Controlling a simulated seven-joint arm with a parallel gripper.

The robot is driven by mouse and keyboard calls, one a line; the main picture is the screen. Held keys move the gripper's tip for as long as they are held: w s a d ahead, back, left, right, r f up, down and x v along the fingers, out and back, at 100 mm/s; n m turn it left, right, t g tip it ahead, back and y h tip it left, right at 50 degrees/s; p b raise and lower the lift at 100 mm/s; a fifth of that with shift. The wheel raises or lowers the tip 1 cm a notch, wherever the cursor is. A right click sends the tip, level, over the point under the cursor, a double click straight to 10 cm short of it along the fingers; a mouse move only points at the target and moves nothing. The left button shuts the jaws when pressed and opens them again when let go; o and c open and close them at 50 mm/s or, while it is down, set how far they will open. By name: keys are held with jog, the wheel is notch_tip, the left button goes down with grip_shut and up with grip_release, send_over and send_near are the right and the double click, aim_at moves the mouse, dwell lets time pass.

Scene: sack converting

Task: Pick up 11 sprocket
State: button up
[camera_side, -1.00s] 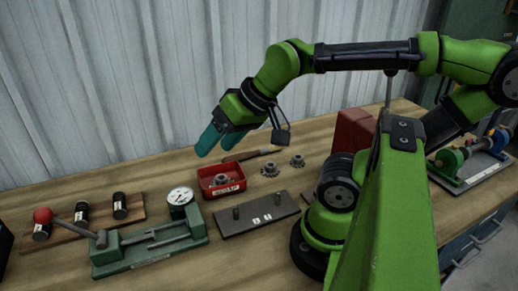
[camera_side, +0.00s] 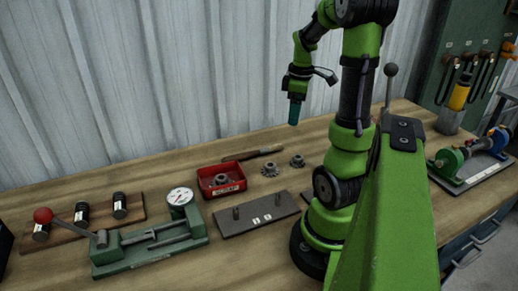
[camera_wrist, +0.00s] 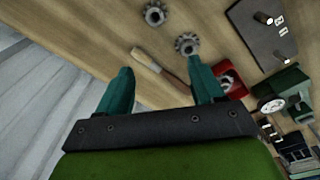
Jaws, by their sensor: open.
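Three small grey toothed sprockets show. One sprocket (camera_side: 270,169) and a second (camera_side: 297,160) lie flat on the bench; the wrist view shows these two as one sprocket (camera_wrist: 187,44) and another (camera_wrist: 155,14). A third sprocket (camera_side: 221,179) sits in a red tray (camera_side: 238,187), partly behind my right finger in the wrist view. I cannot read which one is the 11 sprocket. My gripper (camera_side: 294,114), with teal fingers, is raised above the bench behind the loose sprockets. In the wrist view its fingers (camera_wrist: 160,68) stand apart with nothing held.
A dark plate with two upright pegs (camera_side: 257,215) lies in front of the sprockets. A wooden-handled tool (camera_side: 255,153) lies behind them. A green gauge fixture (camera_side: 150,250) with a red-knobbed lever and a wooden rack (camera_side: 100,216) stand at left.

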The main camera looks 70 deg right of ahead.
jog(key=s+d+n, duration=0.2)
jog(key=n, duration=0.5)
send_over(298, 155)
jog(key=shift+g, duration=0.4)
jog(key=f, duration=1.1)
jog(key=shift+s+a+f, duration=0.1)
jog(key=shift+s+a, duration=0.1)
jog(key=shift+s, duration=0.05)
jog(key=f, duration=0.5)
jog(key=shift+w+a+f, duration=0.1)
jog(key=shift+a, duration=0.25)
grip_shut()
